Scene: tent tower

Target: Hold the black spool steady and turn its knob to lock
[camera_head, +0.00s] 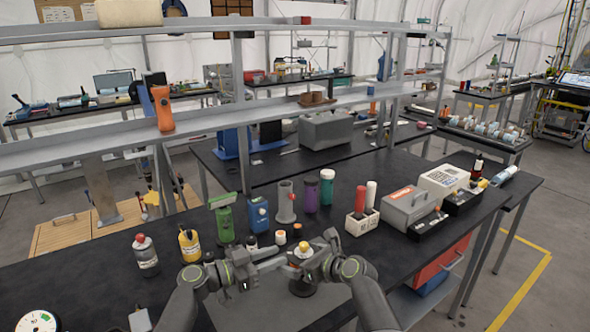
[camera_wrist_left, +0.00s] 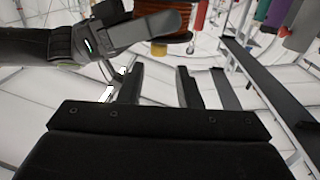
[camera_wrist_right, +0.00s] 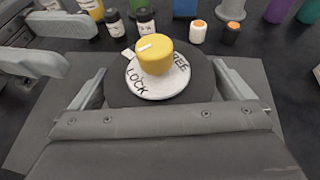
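The black spool (camera_wrist_right: 117,92) stands upright on the bench, seen from above in the right wrist view. Its white disc reads LOCK at lower left and FREE at right. The yellow knob (camera_wrist_right: 156,60) sits on the disc with a white bar on its top; the knob also shows in the head view (camera_head: 303,246). My right gripper (camera_wrist_right: 160,82) is open wide, its fingers on either side of the spool; I cannot tell if they touch it. My left gripper (camera_wrist_left: 160,80) is partly open and empty, left of the spool. Copper-coloured winding (camera_wrist_left: 160,48) shows behind my right gripper.
Behind the spool stand small bottles, a green device (camera_head: 223,218), a blue device (camera_head: 258,215), a grey stand (camera_head: 286,203) and a purple cylinder (camera_head: 311,195). A grey box (camera_head: 407,207) stands right. A grey mat (camera_head: 345,306) lies under the work area.

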